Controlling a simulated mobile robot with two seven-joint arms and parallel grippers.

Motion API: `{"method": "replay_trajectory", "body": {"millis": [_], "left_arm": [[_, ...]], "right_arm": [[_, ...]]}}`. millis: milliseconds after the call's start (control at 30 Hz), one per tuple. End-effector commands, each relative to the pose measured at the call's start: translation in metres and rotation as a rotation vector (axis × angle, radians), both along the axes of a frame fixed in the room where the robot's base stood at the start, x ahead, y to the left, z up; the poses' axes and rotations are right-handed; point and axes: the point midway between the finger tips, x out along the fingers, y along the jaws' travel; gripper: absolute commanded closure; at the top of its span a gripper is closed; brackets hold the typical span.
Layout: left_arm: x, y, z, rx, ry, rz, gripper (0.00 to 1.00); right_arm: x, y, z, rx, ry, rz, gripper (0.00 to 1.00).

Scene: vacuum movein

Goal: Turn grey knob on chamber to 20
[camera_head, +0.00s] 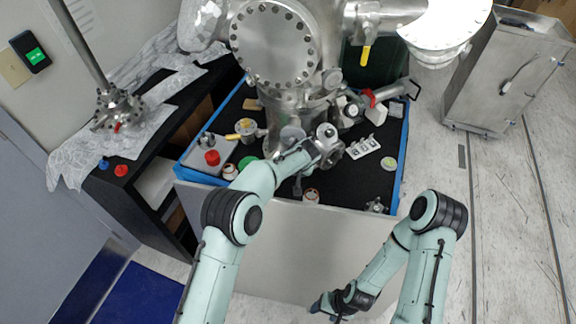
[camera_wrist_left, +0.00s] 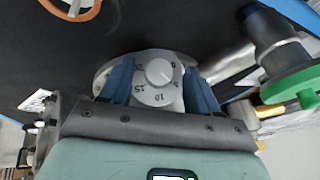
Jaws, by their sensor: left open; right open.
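The grey knob (camera_wrist_left: 159,73) shows in the left wrist view with a white numbered dial (camera_wrist_left: 160,97); 10 and 15 can be read. Its exact setting is not clear to me. My left gripper (camera_wrist_left: 160,82) is open, with one blue finger on each side of the knob; I cannot tell whether they touch it. In the head view my left gripper (camera_head: 327,146) is at the lower part of the steel chamber (camera_head: 276,47), and I cannot make out the knob there. My right gripper (camera_head: 330,306) is open, low in front of the table, away from the chamber.
Around the chamber, the black table top (camera_head: 345,190) with blue edging holds small parts, including a red knob (camera_head: 212,157) and a white block (camera_head: 362,147). In the left wrist view a green-rimmed fitting (camera_wrist_left: 287,80) is right of the knob. A metal cabinet (camera_head: 505,75) stands at right.

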Motion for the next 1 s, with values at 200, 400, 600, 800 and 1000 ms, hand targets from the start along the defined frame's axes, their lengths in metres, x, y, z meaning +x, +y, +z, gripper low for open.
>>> {"method": "replay_trajectory", "body": {"millis": [200,400,600,800,1000], "left_arm": [[-0.0009,-0.0023,-0.0055,0.0,-0.002,0.0,0.39],[-0.0007,-0.0021,-0.0049,-0.001,-0.003,-0.001,0.39],[-0.0005,-0.0021,-0.0049,0.0,-0.002,0.0,0.95],[-0.0011,-0.0052,-0.0054,0.064,-0.011,-0.029,0.95],[-0.0017,-0.0061,-0.0061,0.214,-0.029,-0.082,0.95]], "right_arm": [[-0.0022,-0.0001,-0.0021,0.0,0.002,0.0,0.39],[-0.0019,-0.0001,-0.0017,0.0,0.002,0.0,0.39],[-0.0017,0.0,-0.0016,0.0,0.002,0.0,0.39],[0.0009,0.0,0.0009,0.0,-0.001,0.0,0.39],[0.0055,0.0,0.0051,0.0,-0.007,0.0,0.39]]}}
